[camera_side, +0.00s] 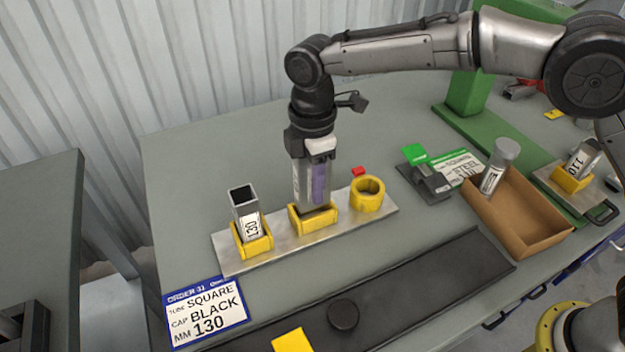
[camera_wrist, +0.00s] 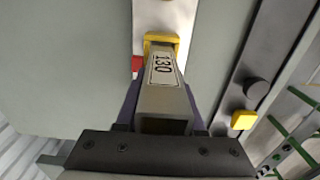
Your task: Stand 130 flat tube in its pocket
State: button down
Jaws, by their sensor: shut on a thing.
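My gripper (camera_side: 316,182) is shut on a grey flat tube (camera_wrist: 165,100) with a white label reading 130. The tube hangs upright over the middle yellow pocket (camera_side: 314,222) on the metal plate (camera_side: 377,219). In the side view its lower end is at the pocket's mouth; I cannot tell whether it touches the bottom. In the wrist view the tube's far end meets the yellow pocket (camera_wrist: 160,38), and one finger lies along each side of the tube.
A square tube marked 130 (camera_side: 246,212) stands in the left pocket (camera_side: 254,243). The round yellow pocket (camera_side: 367,195) to the right is empty. A cardboard box (camera_side: 520,215) holding a capped tube (camera_side: 495,170) stands at the right. A black cap (camera_side: 343,315) lies on the dark strip in front.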

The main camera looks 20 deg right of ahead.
jog(key=shift+f, duration=1.8)
jog(key=shift+c, duration=2.2)
grip_release()
jog(key=shift+f, duration=0.15)
jog(key=shift+s, duration=0.1)
notch_tip(320, 180, up, 14)
